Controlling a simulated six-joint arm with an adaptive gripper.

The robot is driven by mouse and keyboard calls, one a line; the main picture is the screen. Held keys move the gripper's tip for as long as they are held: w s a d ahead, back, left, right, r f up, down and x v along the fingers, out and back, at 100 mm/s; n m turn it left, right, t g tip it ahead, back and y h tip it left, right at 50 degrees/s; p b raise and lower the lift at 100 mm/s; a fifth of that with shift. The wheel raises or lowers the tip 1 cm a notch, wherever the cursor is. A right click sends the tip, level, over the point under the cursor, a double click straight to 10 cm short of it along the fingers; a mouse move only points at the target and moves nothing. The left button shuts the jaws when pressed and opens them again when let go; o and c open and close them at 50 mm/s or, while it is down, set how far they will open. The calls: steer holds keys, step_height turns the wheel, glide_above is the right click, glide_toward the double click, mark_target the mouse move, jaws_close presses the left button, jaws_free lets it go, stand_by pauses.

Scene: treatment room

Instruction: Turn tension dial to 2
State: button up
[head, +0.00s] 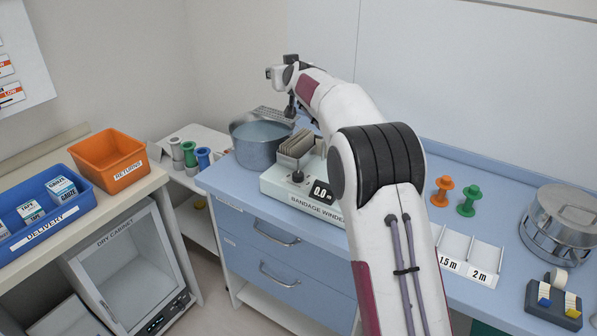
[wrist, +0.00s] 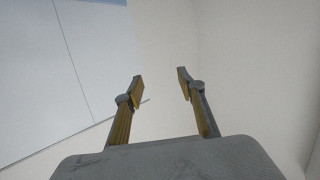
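The bandage winder (head: 309,207) is a white box on the blue counter, with a display reading 0.0. A dark knob (head: 297,177) on a short stem stands on its top; I cannot tell if it is the tension dial. No dial marked with numbers is legible, and my arm covers the winder's right part. My gripper (wrist: 160,84) is open and empty in the wrist view, its two fingers well apart, with only bare walls beyond. In the head view my arm's end is above and behind the winder, near the wall, clear of it.
A metal pot (head: 258,150) stands left of the winder, beside upright brown plates (head: 297,143). Orange (head: 442,191) and green (head: 469,200) spools, a length rack (head: 470,262) and a steel drum (head: 562,220) are to the right. An orange returns bin (head: 108,160) is at left.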

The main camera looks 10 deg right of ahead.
steer(key=s+f+n+g, duration=0.1)
steer(key=s+f+g, duration=0.6)
steer(key=f, duration=0.4)
steer(key=m+g, duration=0.2)
steer(key=g, duration=0.2)
glide_toward(298, 173)
steer(key=f, duration=0.1)
steer(key=shift+s+a+h, duration=0.1)
steer(key=shift+a+h, duration=0.15)
steer(key=shift+h, duration=0.05)
steer(key=shift+f, duration=0.15)
steer(key=shift+w+x, duration=0.1)
steer(key=shift+x, duration=1.8)
steer(key=shift+w+x, duration=0.15)
steer(key=shift+x, duration=1.7)
steer(key=c, duration=1.1)
